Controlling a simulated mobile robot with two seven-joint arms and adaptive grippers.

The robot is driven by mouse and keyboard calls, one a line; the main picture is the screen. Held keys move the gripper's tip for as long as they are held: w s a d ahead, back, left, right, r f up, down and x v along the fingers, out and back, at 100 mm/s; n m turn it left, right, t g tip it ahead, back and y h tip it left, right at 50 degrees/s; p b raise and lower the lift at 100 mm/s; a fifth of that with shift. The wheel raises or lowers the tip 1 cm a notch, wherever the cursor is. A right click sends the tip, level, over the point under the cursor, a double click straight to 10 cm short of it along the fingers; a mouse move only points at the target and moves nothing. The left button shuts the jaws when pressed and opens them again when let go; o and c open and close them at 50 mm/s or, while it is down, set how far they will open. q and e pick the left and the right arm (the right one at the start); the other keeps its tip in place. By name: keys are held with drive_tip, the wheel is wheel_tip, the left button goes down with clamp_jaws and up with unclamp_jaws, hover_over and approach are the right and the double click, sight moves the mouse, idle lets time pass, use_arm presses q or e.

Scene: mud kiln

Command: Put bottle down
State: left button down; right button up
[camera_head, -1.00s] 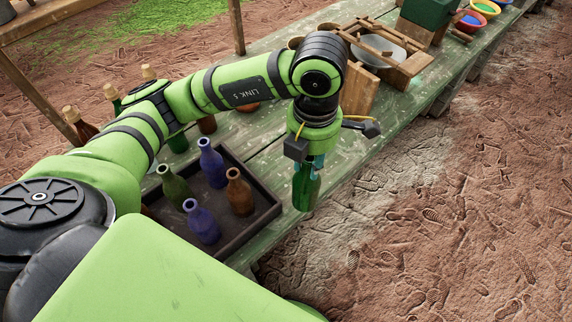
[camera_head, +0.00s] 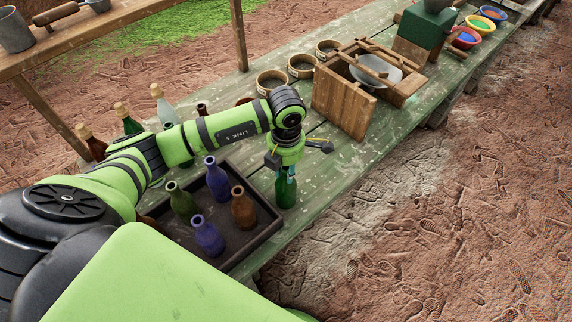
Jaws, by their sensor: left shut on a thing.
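A green bottle (camera_head: 286,192) is upright below my left gripper (camera_head: 286,172), which is shut on its neck from above. The bottle is over the green-painted table (camera_head: 330,165), just right of the dark tray (camera_head: 262,236). I cannot tell whether its base touches the table. My right gripper is not in view.
The tray holds two blue bottles (camera_head: 217,183), a green bottle (camera_head: 181,203) and a brown bottle (camera_head: 243,212). Corked bottles (camera_head: 92,145) stand behind my left arm. A wooden board (camera_head: 343,102) and round sieves (camera_head: 301,67) stand farther back. Bare table lies right of the held bottle.

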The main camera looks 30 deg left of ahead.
use_arm(q)
drive_tip(key=shift+f, duration=0.1)
drive_tip(key=shift+f+b, duration=0.15)
drive_tip(key=shift+b, duration=0.15)
drive_tip(key=c, duration=1)
unclamp_jaws()
drive_tip(key=shift+r, duration=0.2)
